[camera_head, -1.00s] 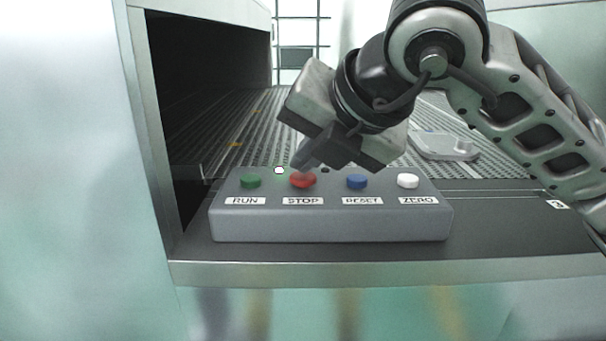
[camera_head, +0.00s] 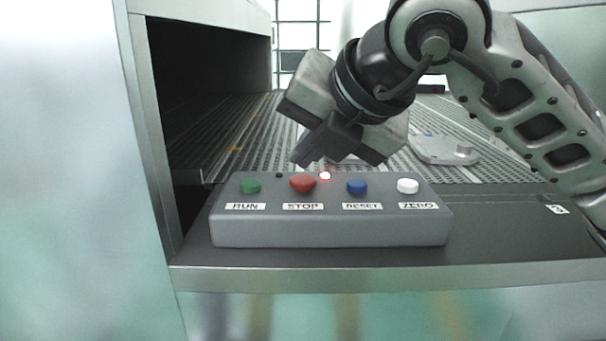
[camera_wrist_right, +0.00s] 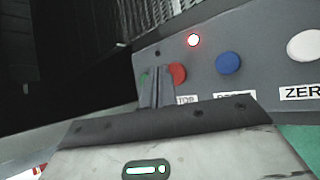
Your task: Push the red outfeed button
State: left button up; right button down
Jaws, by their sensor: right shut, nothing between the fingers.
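The red button (camera_head: 303,184), labelled STOP, stands on the grey control box (camera_head: 330,228) between the green RUN button (camera_head: 250,186) and the blue RESET button (camera_head: 357,187). My right gripper (camera_head: 301,161) is shut and empty, its fingertips just above and behind the red button, with a small gap showing. In the right wrist view the shut fingers (camera_wrist_right: 157,88) cover part of the red button (camera_wrist_right: 177,74). A small red-ringed lamp (camera_head: 325,175) is lit behind the buttons; the lamp to its left (camera_head: 279,175) is dark. My left gripper is not in view.
A white ZERO button (camera_head: 408,186) is at the box's right end. Behind the box runs a perforated conveyor (camera_head: 225,140) with a grey casting (camera_head: 443,149) on it. A dark tunnel opening (camera_head: 205,75) stands at left.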

aim_at(308, 182)
jog(key=shift+r, duration=0.1)
jog(key=shift+r+p, duration=1.25)
jog(key=shift+r, duration=1.25)
jog(key=shift+f, duration=0.1)
